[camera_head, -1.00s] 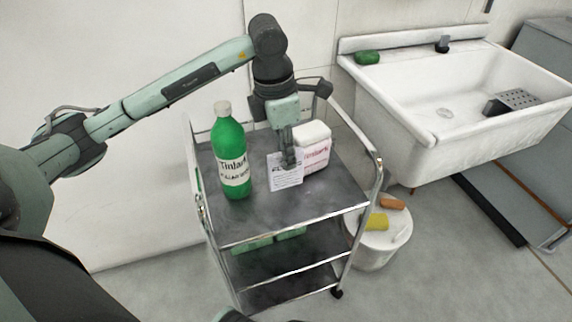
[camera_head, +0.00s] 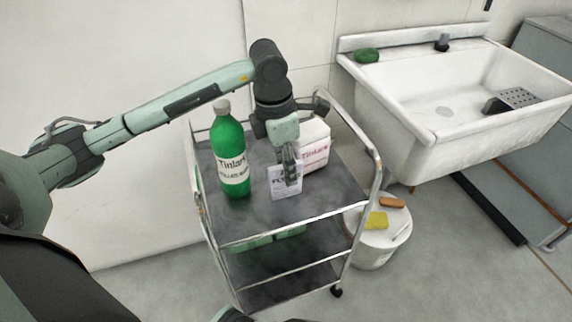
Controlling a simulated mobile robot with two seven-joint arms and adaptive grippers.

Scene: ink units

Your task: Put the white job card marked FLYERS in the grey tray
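The white job card (camera_head: 278,190) is upright above or on the trolley's grey top, its face toward me. Dark print starting "FL" shows near its top; a finger hides the rest. My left gripper (camera_head: 291,178) reaches down from above and is shut on the card's upper part. I cannot tell whether the card's lower edge touches the trolley top. I cannot make out a separate grey tray in this view. My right gripper is not in view.
A green bottle (camera_head: 229,150) stands left of the card on the metal trolley (camera_head: 250,220). A white Tinlark pack (camera_head: 316,152) stands behind it to the right. A white bucket (camera_head: 372,252) with a yellow sponge (camera_head: 376,221) and a sink (camera_head: 430,160) are at the right.

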